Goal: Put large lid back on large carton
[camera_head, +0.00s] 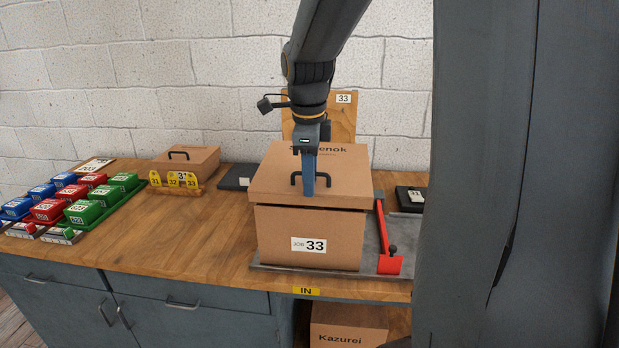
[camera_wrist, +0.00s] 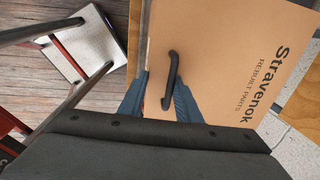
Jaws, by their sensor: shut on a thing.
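The large carton (camera_head: 285,240) is a brown box with a "JOB 33" label, standing on a grey mat at the front of the bench. The large lid (camera_head: 345,180), brown with a black handle, is level over the carton's top; its print reads "Stravenok" in the wrist view (camera_wrist: 215,60). A dark line runs under its front edge, and I cannot tell whether it is fully seated. My gripper (camera_head: 308,188) points down with its blue fingers shut on the lid's handle (camera_wrist: 172,80). The carton's inside is hidden.
A red tool (camera_head: 384,235) lies right of the carton. A smaller brown box (camera_head: 200,160) with a handle and yellow number tags (camera_head: 174,182) stand left. Blue, red and green bins (camera_head: 82,213) fill the far left. A wooden board (camera_head: 345,120) stands behind.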

